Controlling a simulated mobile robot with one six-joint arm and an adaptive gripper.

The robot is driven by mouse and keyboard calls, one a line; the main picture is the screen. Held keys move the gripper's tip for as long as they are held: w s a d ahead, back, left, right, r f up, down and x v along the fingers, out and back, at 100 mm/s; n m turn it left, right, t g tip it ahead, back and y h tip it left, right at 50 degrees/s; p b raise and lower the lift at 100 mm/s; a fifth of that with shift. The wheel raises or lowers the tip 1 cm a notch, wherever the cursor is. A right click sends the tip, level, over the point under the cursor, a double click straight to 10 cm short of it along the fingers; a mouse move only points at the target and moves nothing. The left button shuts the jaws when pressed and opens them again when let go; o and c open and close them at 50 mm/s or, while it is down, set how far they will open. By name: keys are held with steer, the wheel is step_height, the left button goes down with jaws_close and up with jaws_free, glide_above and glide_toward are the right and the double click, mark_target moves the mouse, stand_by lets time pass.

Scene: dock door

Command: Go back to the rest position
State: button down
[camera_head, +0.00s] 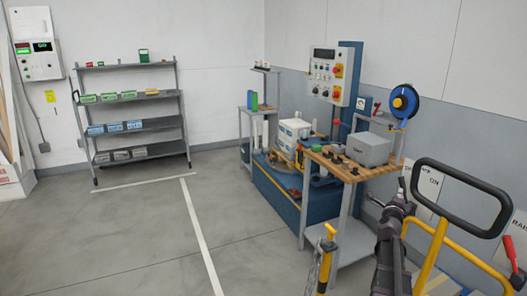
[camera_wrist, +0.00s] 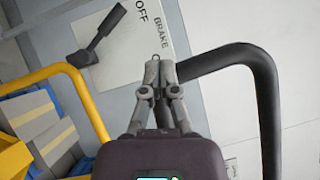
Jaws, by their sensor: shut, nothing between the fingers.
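My gripper (camera_wrist: 157,64) is shut and empty in the wrist view, its two grey fingertips together. In the head view it (camera_head: 402,187) shows at the lower right, at the end of my dark arm, beside a yellow-framed cart. A black lever (camera_wrist: 100,34) sits up and left of my fingertips in the wrist view, on a pale plate (camera_wrist: 149,25) lettered OFF and BRAKE. The fingertips appear apart from it. The black loop handle (camera_wrist: 268,95) curves close to the right of the fingers; whether they touch it I cannot tell.
The cart's yellow post (camera_head: 431,257) and black handle (camera_head: 490,222) crowd my arm's right side. A wooden-topped bench (camera_head: 330,162) with a grey box (camera_head: 368,149) stands at left of the arm. A shelf rack (camera_head: 130,127) stands far left. The floor at left is clear.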

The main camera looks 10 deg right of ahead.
steer(key=w+a+f+n+g+y+p, duration=0.1)
steer(key=w+a+f+n+y+p, duration=0.1)
steer(key=a+n+y, duration=0.6)
steer(key=w+a+f+n+y+p, duration=0.15)
steer(key=a+n, duration=0.25)
steer(key=a, duration=0.9)
steer(key=w+a+f+n+g+y+p, duration=0.1)
steer(key=w+a+f+n+y+p, duration=0.2)
steer(key=a+n, duration=0.5)
steer(key=s+a+f+n+g+y+p, duration=0.1)
steer(key=s+a+f+n+g+p, duration=0.2)
steer(key=s+a+n+g, duration=0.6)
steer(key=s+a+g+p, duration=0.2)
steer(key=s+a, duration=0.9)
steer(key=shift+s+a+n+g, duration=0.2)
steer(key=shift+n+g, duration=0.1)
steer(key=shift+d+y, duration=0.1)
steer(key=shift+y, duration=0.15)
